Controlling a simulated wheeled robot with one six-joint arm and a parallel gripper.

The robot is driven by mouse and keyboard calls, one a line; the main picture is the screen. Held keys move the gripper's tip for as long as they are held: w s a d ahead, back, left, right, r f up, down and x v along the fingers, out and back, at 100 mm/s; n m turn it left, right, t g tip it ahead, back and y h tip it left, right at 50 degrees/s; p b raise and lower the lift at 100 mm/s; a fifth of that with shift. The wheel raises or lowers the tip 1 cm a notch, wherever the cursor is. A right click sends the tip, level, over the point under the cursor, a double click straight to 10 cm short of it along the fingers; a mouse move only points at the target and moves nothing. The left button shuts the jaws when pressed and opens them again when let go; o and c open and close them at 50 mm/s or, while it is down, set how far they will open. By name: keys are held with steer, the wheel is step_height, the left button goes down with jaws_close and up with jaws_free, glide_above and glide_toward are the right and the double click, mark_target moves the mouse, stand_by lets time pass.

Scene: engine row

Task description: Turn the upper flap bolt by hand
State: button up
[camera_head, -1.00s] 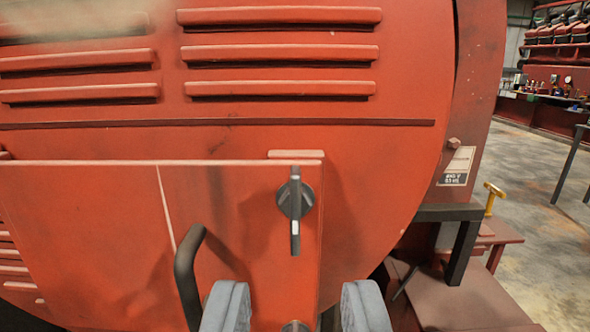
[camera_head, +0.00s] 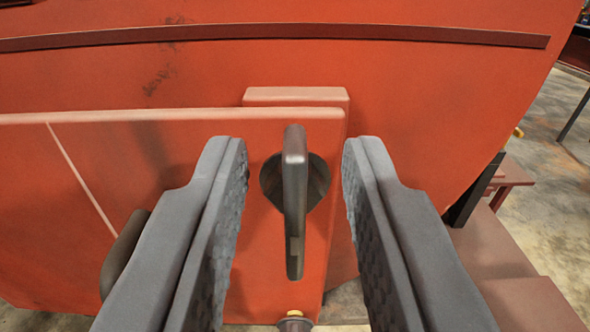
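The upper flap bolt (camera_head: 295,190) is a dark grey upright lever on a round dark base, mounted near the right edge of the red flap (camera_head: 190,165). Its lever stands vertical. My gripper (camera_head: 293,160) is open, with one finger on each side of the bolt. There is a visible gap between each finger and the lever. The textured inner pads face the lever. A second fitting (camera_head: 295,322), with a yellowish top, shows at the lower edge of the view and is mostly cut off.
A dark curved handle (camera_head: 122,255) on the flap is partly hidden behind my left finger. A red block (camera_head: 296,97) sits at the flap's top corner. A long dark rib (camera_head: 270,34) crosses the red housing above. Brownish red steps (camera_head: 530,303) stand at lower right, with bare floor beyond.

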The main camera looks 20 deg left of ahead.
jaws_close()
